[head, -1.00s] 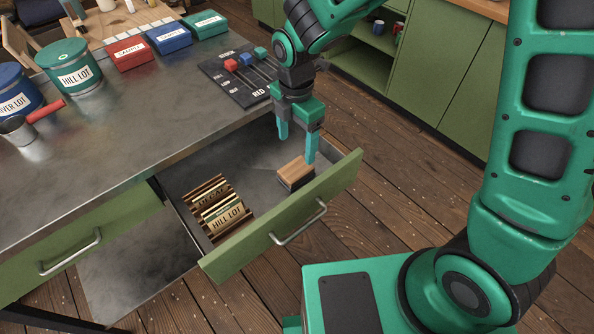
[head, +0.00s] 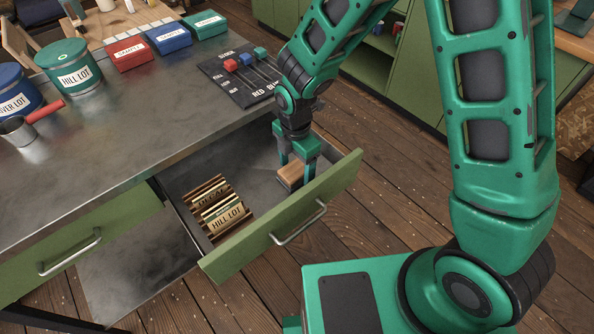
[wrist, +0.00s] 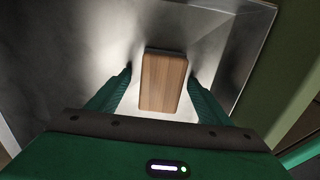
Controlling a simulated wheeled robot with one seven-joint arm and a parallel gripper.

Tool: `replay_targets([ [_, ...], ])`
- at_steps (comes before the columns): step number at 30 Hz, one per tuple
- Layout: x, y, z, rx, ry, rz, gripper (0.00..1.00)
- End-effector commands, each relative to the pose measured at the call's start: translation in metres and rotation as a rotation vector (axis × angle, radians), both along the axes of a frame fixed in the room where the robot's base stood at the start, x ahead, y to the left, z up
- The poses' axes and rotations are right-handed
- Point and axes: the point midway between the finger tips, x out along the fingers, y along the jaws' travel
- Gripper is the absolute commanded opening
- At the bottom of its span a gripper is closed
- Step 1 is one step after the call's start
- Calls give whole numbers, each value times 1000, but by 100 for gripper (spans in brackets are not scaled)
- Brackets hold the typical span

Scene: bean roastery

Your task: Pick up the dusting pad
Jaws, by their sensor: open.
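The dusting pad (head: 290,174) is a small block with a wooden top and a dark underside. It lies in the right part of the open drawer (head: 232,165), near the drawer front. My gripper (head: 296,175) is down inside the drawer with its fingers on either side of the pad. In the wrist view the wooden top of the pad (wrist: 163,82) sits between the two open fingers (wrist: 163,90), with a gap on each side. The fingers partly hide the pad in the head view.
A rack of labelled cards (head: 217,207) stands in the drawer's left part. The drawer front (head: 285,222) rises close to my gripper. On the counter are a slider board (head: 240,78), small labelled boxes (head: 170,38), a green tin (head: 72,70) and a red-handled scoop (head: 45,112).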

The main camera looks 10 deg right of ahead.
Motion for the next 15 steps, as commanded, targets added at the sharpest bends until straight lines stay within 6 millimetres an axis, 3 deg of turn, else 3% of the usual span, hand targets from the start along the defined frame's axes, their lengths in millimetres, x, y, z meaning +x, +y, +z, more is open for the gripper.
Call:
replay_targets([
  [7, 0, 0, -1, 0, 0, 0, 73],
  [12, 0, 0, -1, 1, -1, 0, 32],
  [15, 0, 0, -1, 1, -1, 0, 23],
])
